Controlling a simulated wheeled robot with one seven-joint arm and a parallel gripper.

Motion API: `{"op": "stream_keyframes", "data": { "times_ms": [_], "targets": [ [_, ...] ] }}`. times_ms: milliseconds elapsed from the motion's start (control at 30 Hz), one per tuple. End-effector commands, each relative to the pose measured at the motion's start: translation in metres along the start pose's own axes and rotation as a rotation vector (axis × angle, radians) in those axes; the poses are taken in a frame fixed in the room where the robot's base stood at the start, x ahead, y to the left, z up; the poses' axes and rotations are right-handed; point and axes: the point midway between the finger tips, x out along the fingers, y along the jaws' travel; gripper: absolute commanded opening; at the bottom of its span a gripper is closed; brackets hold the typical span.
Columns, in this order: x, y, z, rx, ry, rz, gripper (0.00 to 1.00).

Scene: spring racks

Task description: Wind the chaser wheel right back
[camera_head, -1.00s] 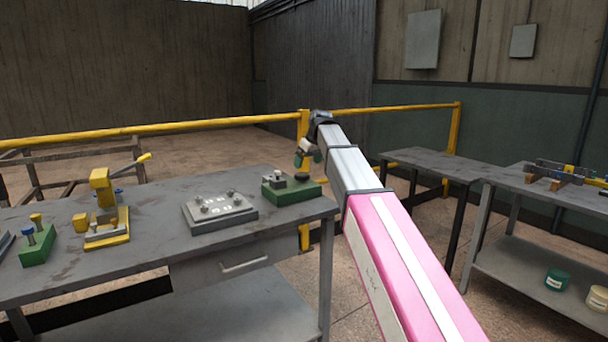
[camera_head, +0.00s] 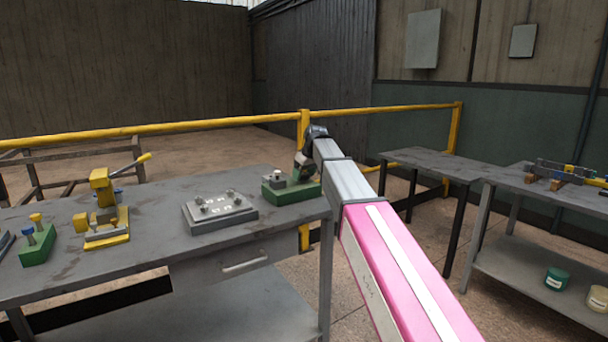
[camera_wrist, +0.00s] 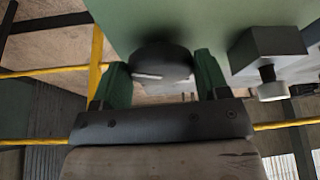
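The green fixture (camera_head: 292,195) sits at the right end of the near bench, with a grey block (camera_head: 281,180) on top. In the wrist view its green face (camera_wrist: 185,18) fills the top, and the grey block (camera_wrist: 268,45) with a bolt is at right. A dark round wheel (camera_wrist: 160,60) with a pale mark on its rim shows between the fingers of my gripper (camera_wrist: 161,80). The green fingers stand apart on either side of the wheel; whether they touch it is unclear. In the head view my gripper (camera_head: 304,165) is over the fixture's right end and hides the wheel.
A grey plate (camera_head: 220,212) with several small fittings lies left of the fixture. A yellow lever press (camera_head: 106,220) and another green block (camera_head: 37,245) stand farther left. A yellow rail (camera_head: 200,123) runs behind the bench. Other tables (camera_head: 440,165) stand to the right.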

Motion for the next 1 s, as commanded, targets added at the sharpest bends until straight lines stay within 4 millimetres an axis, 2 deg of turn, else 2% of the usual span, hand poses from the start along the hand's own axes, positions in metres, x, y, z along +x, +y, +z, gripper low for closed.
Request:
{"op": "stream_keyframes", "data": {
  "times_ms": [167,633,1000],
  "targets": [
    [-0.0001,0.0007,-0.0002,-0.021,-0.001,-0.010,0.45],
    [0.0005,0.0050,-0.0014,-0.370,-0.002,-0.155,0.45],
    [0.0003,0.0046,-0.0010,-0.404,0.001,-0.168,0.45]
  ]
}}
